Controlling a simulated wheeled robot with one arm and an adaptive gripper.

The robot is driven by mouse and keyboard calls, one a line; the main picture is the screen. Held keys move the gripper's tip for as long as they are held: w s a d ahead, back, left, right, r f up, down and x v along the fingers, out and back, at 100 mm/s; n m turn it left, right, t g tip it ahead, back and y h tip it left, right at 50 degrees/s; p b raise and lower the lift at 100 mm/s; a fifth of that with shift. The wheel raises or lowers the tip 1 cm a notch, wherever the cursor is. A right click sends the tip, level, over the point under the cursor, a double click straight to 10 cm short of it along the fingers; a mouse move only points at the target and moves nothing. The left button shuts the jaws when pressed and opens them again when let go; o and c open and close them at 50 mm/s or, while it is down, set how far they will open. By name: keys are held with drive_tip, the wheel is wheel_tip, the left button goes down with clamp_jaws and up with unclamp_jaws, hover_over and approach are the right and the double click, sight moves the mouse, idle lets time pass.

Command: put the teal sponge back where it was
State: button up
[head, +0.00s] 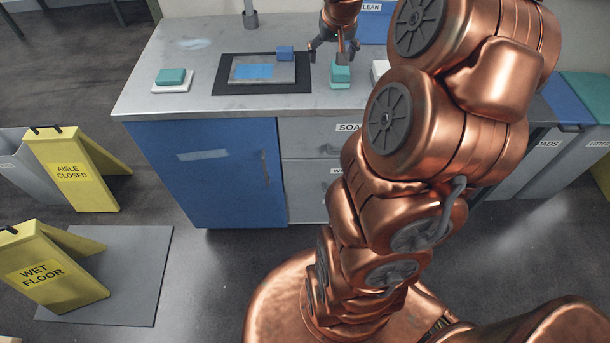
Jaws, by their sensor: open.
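One teal sponge (171,76) lies on a white tile at the left end of the counter. A second teal block (340,74) stands on a paler green base (340,86), right of the black mat. My gripper (334,54) is open, pointing down over this second block, its fingers spread. Nothing is visibly held. I cannot tell whether the fingers touch the block. Which teal block the task means is not clear from this view.
The grey counter (210,105) carries a black mat (230,90) with a grey board, a blue patch and a blue block (285,53). A white item (380,69) is partly hidden by my arm. Yellow signs (72,172) stand on the floor at left.

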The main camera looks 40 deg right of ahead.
drive_tip(key=s+a+n+g+y, duration=0.1)
drive_tip(key=s+a+n, duration=0.1)
drive_tip(key=s+a, duration=0.45)
drive_tip(key=s+a+f+n+g, duration=0.1)
drive_tip(key=s+a, duration=0.2)
drive_tip(key=a, duration=0.7)
drive_tip(key=s+a+n+g+y, duration=0.1)
drive_tip(key=s+a+n, duration=0.1)
drive_tip(key=s+a, duration=0.45)
drive_tip(key=s+a+f+n+g, duration=0.1)
drive_tip(key=s+a+f+g, duration=0.1)
drive_tip(key=s+a, duration=0.5)
drive_tip(key=s, duration=0.3)
drive_tip(key=shift+f+n, duration=0.2)
drive_tip(key=shift+n, duration=0.1)
drive_tip(key=shift+s, duration=0.1)
wheel_tip(320, 180, up, 3)
drive_tip(key=p, duration=0.2)
drive_tip(key=shift+f+p, duration=0.1)
drive_tip(key=shift+p, duration=0.3)
